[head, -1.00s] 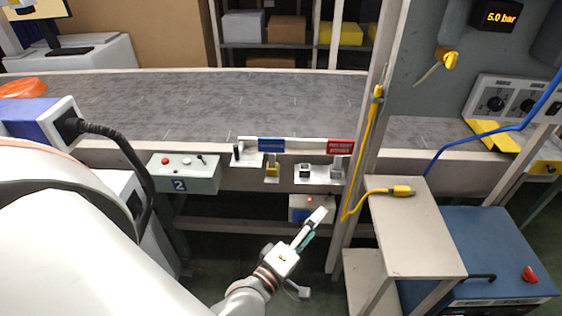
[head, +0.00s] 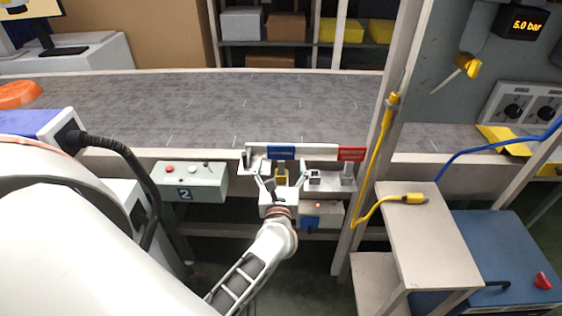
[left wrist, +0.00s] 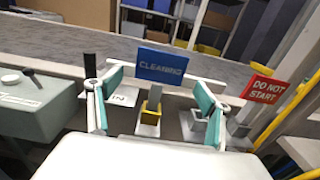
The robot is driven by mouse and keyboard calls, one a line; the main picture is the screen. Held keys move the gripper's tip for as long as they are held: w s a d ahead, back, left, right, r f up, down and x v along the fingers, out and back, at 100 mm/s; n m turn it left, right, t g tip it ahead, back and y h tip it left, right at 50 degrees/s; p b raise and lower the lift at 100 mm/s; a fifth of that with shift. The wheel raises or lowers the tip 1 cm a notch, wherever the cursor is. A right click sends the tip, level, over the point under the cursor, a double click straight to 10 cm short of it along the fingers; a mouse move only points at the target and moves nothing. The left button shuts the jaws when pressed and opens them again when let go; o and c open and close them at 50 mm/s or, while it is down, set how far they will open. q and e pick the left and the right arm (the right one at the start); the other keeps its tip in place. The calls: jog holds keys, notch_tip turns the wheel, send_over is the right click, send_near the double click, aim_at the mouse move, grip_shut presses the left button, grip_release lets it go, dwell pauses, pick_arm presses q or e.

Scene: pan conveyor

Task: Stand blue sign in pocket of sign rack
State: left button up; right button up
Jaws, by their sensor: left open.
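The blue sign (head: 281,153), lettered CLEANING, stands upright in the middle of the ledge at the conveyor's front; the left wrist view shows it (left wrist: 162,67) on a grey stem with a yellow part (left wrist: 152,106) below. The sign rack has a square grey pocket (left wrist: 194,124), seemingly empty, right of the stem. It also shows in the head view (head: 314,178). My left gripper (head: 279,184) is open in front of the blue sign. In the left wrist view its teal-padded fingers (left wrist: 156,95) appear on either side of the stem, with no contact visible. My right gripper is not in view.
A red DO NOT START sign (left wrist: 264,89) stands right of the pocket, near the right finger. A black post (left wrist: 90,66) is left of the fingers. A control box (head: 189,182) is further left. A frame upright with a yellow cable (head: 379,150) is at the right.

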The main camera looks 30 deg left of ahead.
pick_arm(q)
jog(key=shift+x, duration=1.2)
jog(key=c, duration=1.2)
jog(key=shift+c, duration=0.2)
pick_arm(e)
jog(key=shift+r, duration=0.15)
pick_arm(q)
jog(key=shift+r, duration=0.1)
